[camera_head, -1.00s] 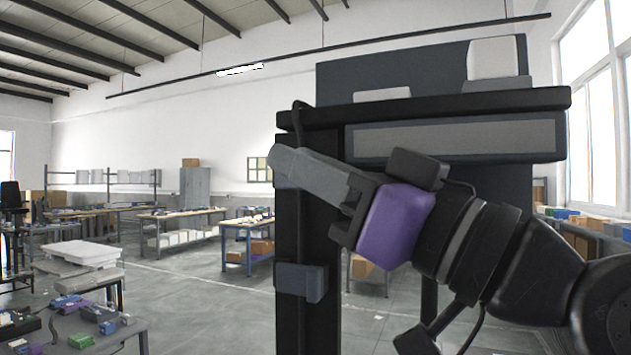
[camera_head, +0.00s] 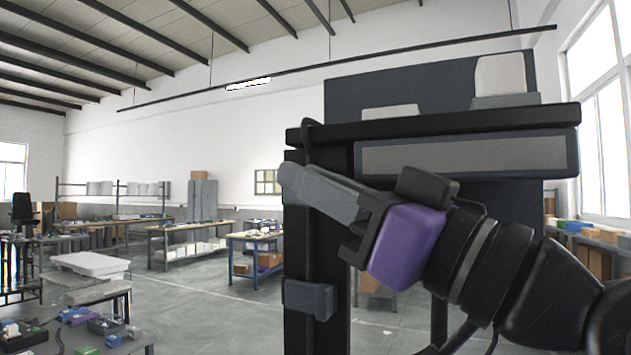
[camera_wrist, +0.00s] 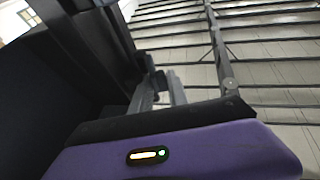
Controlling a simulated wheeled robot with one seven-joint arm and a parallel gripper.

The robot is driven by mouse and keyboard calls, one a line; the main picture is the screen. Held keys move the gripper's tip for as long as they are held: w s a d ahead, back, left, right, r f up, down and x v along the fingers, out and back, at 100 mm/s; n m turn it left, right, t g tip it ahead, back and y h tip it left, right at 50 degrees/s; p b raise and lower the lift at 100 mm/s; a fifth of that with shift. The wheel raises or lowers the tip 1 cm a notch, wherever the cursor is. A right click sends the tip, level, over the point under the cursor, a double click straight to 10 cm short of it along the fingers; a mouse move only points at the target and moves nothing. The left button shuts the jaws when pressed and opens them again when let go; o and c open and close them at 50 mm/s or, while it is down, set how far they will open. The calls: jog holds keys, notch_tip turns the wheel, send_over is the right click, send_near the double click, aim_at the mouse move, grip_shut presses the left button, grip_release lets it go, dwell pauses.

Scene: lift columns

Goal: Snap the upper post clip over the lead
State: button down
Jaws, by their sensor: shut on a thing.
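The dark post (camera_head: 318,250) stands upright under the desk top. A black lead (camera_head: 307,130) loops over the desk edge and runs down the post's upper part, then passes behind my gripper. My gripper (camera_head: 290,183), with long grey fingers and a purple body, reaches from the right to the post. Its fingers are shut at the height of the upper post clip, which they almost wholly hide. I cannot tell whether that clip is closed over the lead. A lower clip (camera_head: 310,298) sits on the post further down. The fingers also show in the wrist view (camera_wrist: 172,88).
The desk top (camera_head: 440,122) overhangs close above my gripper, with a grey-fronted drawer (camera_head: 465,157) under it. A white box (camera_head: 500,75) stands on top. Workbenches (camera_head: 190,230) stand well behind, on the left. The floor between is open.

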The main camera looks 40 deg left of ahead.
jog(key=shift+s+a+r, duration=0.1)
jog(key=shift+s+a, duration=0.05)
jog(key=shift+s, duration=0.1)
jog(key=c, duration=1.5)
grip_release()
jog(key=shift+o, duration=0.2)
jog(key=shift+w, duration=0.35)
jog(key=shift+s+t, duration=0.1)
jog(key=shift+t, duration=0.3)
